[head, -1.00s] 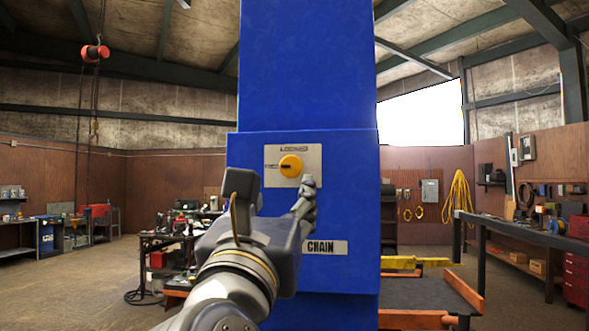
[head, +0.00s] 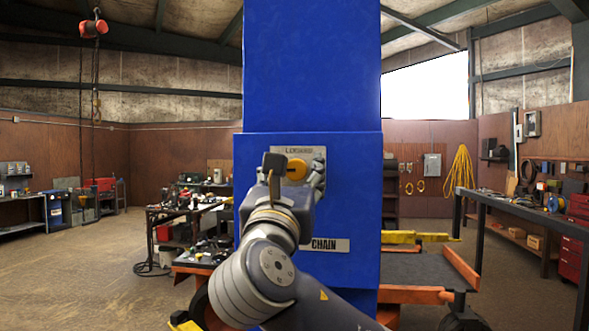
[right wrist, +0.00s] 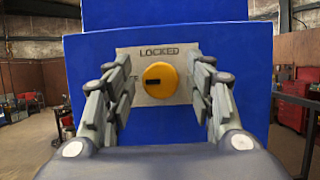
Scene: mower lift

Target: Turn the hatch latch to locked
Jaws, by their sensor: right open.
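The hatch latch is a round yellow knob (head: 297,169) on a pale plate (head: 312,152) on a blue column. It also shows in the right wrist view (right wrist: 161,85). Its dark slot mark sits on the knob's left side, while the word LOCKED is at the top of the plate. My right gripper (right wrist: 160,75) is open and faces the knob, with one finger on each side and visible gaps between. In the head view the right gripper (head: 296,172) partly covers the knob and plate. My left gripper is not in view.
The blue column (head: 310,70) fills the middle, with a CHAIN label (head: 330,245) below the plate. An orange-edged platform (head: 425,265) is at its lower right. A cluttered workbench (head: 185,215) stands behind at left, and a dark bench (head: 520,225) at right.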

